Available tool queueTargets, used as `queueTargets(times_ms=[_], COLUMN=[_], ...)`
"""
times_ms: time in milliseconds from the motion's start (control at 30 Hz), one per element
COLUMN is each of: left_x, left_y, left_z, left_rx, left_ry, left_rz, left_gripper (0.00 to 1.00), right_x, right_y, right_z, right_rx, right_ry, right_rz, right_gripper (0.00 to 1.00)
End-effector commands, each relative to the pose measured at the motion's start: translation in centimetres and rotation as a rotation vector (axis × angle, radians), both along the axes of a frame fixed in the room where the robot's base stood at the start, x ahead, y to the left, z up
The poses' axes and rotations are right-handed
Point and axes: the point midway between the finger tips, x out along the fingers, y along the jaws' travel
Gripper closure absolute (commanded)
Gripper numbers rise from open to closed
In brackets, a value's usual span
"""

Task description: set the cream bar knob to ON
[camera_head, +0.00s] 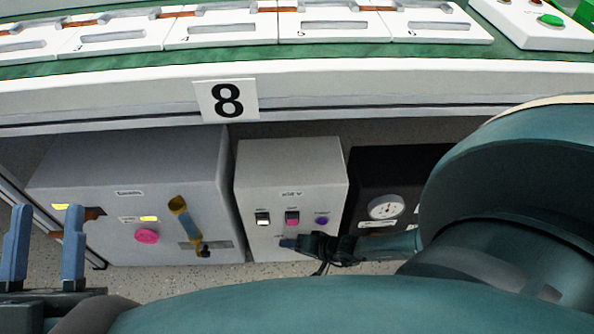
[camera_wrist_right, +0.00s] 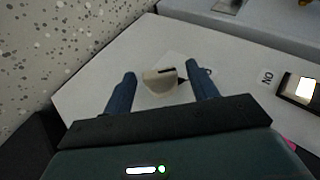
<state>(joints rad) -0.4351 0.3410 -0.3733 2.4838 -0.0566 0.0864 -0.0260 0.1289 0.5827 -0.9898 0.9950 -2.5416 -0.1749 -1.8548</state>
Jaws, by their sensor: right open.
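The cream bar knob (camera_wrist_right: 160,81) sits on the front of the light grey box (camera_head: 290,160). It carries a dark mark on its upper edge. In the right wrist view it lies between the fingers of my open right gripper (camera_wrist_right: 161,90), with a gap visible on both sides. A small label partly shows beside it; I cannot read its setting. In the head view my right gripper (camera_head: 298,244) is at the low front of this box and hides the knob. My left gripper (camera_head: 46,243) is open and empty at the far left, away from the box.
The box also has a black-and-white rocker (camera_head: 263,218), a pink switch (camera_head: 292,217) and a purple button (camera_head: 322,220). A larger grey cabinet (camera_head: 135,185) with a yellow lever stands left, a dark gauge box (camera_head: 385,170) right. The workbench edge (camera_head: 380,85) overhangs them.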

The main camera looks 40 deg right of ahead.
Motion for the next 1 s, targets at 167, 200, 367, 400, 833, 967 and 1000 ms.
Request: queueTargets(times_ms=[167, 200, 367, 400, 833, 967, 1000], left_x=[0.0, 0.0, 0.0, 0.0, 0.0, 0.0, -0.1], left_y=[0.0, 0.0, 0.0, 0.0, 0.0, 0.1, 0.2], left_z=[0.1, 0.1, 0.1, 0.1, -0.2, 1.0, 1.7], left_rx=[0.001, 0.0, 0.0, 0.0, 0.001, 0.011, 0.016], left_ry=[-0.002, -0.001, -0.001, -0.001, 0.0, -0.122, -0.181], left_rz=[0.001, 0.0, 0.0, 0.0, 0.0, -0.002, -0.003], left_gripper=[0.63, 0.63, 0.63, 0.63, 0.63, 0.63, 0.63], right_x=[0.0, 0.0, 0.0, 0.0, 0.0, 0.0, 0.0], right_y=[0.0, 0.0, 0.0, 0.0, -0.1, -0.2, -0.2], right_z=[0.0, 0.0, 0.0, 0.0, -0.1, -0.6, -0.8], right_rx=[0.0, 0.0, -0.001, -0.001, 0.005, 0.039, 0.059], right_ry=[0.0, 0.0, 0.001, 0.001, -0.003, -0.027, -0.04], right_rz=[0.0, 0.0, 0.0, 0.0, 0.0, 0.001, 0.001], right_gripper=[0.42, 0.43, 0.57, 0.6, 0.86, 0.86, 0.86])
